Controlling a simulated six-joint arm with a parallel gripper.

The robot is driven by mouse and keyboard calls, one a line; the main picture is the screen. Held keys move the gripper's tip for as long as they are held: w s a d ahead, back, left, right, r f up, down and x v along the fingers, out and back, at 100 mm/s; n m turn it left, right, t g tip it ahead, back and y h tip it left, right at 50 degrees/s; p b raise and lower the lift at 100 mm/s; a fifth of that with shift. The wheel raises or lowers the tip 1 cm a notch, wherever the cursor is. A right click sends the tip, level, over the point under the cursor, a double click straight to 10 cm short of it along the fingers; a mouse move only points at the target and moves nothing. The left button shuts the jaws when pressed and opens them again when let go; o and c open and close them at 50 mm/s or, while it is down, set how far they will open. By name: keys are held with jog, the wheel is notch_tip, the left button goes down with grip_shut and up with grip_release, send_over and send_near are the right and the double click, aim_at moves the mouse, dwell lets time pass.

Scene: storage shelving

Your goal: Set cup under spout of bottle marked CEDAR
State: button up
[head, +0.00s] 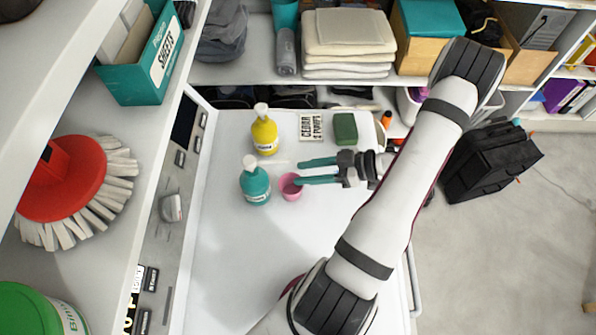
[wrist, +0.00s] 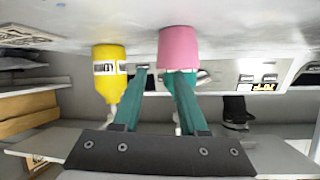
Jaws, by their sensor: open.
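A pink cup (head: 291,188) stands on the white table, just right of a teal pump bottle (head: 255,188). A yellow pump bottle (head: 264,136) stands behind them. The bottle labels are too small to read. A card (head: 311,126) with CEDAR and 2 PUMPS lies to the right of the yellow bottle. My gripper (head: 299,172) is open and comes in from the right. Its lower finger reaches the cup's rim; I cannot tell if they touch. The upside-down wrist view shows the cup (wrist: 179,47) by the right fingertip and the yellow bottle (wrist: 109,72) at left.
A dark green block (head: 345,128) lies right of the card. Shelves with folded cloths (head: 347,40) and boxes stand behind the table. A left shelf holds a red brush (head: 62,180). The front of the table (head: 235,270) is clear.

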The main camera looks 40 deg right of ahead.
jog(key=v, duration=0.9)
jog(key=w+d+r+m+h, duration=0.1)
jog(key=w+d+r+h, duration=0.1)
jog(key=w+d+h, duration=0.3)
jog(key=w+d+r+m+h, duration=0.1)
jog(key=w+d+r+h, duration=0.15)
jog(key=w, duration=0.45)
jog(key=w+a+r+m+g+h, duration=0.25)
jog(key=w+r+m+h, duration=0.3)
jog(key=r, duration=0.35)
jog(key=s+a+m+g+y, duration=0.1)
jog(key=s+a+g+y, duration=0.1)
jog(key=s+a, duration=0.5)
jog(key=s+a+m+g+y, duration=0.2)
jog(key=s+a, duration=0.5)
jog(key=a, duration=0.8)
jog(key=s+a+m+g+y, duration=0.1)
jog(key=s+a+g, duration=0.3)
jog(key=a, duration=0.7)
jog(key=s+r+y, duration=0.1)
jog(key=s, duration=0.1)
jog(key=shift+s+a+y, duration=0.2)
jog(key=shift+s+y, duration=0.1)
jog(key=shift+s, duration=0.1)
jog(key=shift+o, duration=0.3)
jog(key=shift+d, duration=0.1)
